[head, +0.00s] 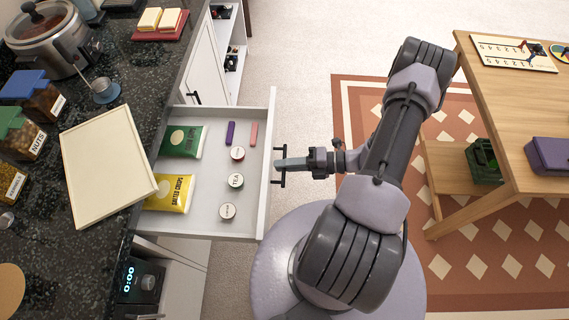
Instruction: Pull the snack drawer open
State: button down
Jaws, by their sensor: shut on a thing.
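The snack drawer (206,231) is pulled out from under the dark counter and its inside is in plain view. It holds a green bag (182,141), a yellow bag (170,193), a purple bar (230,133), a pink bar (253,133) and several round tins, among them a tea tin (235,181). Its dark handle (283,181) is on the front panel, facing right. My gripper (283,164) is at this handle, shut on it, with the arm coming in from the right. The fingertips are small in view.
A cream tray (107,166) lies on the counter (50,240) and juts over the drawer's left part. A cabinet door (204,75) is beyond the drawer. A wooden table (515,110) stands at right, on a patterned rug (440,262). Bare floor lies beyond the drawer.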

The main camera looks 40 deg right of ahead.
jog(key=c, duration=1.8)
grip_release()
jog(key=shift+o, duration=0.2)
jog(key=shift+d, duration=0.1)
jog(key=p+v, duration=0.3)
jog(key=v, duration=1.4)
jog(key=shift+s, duration=0.15)
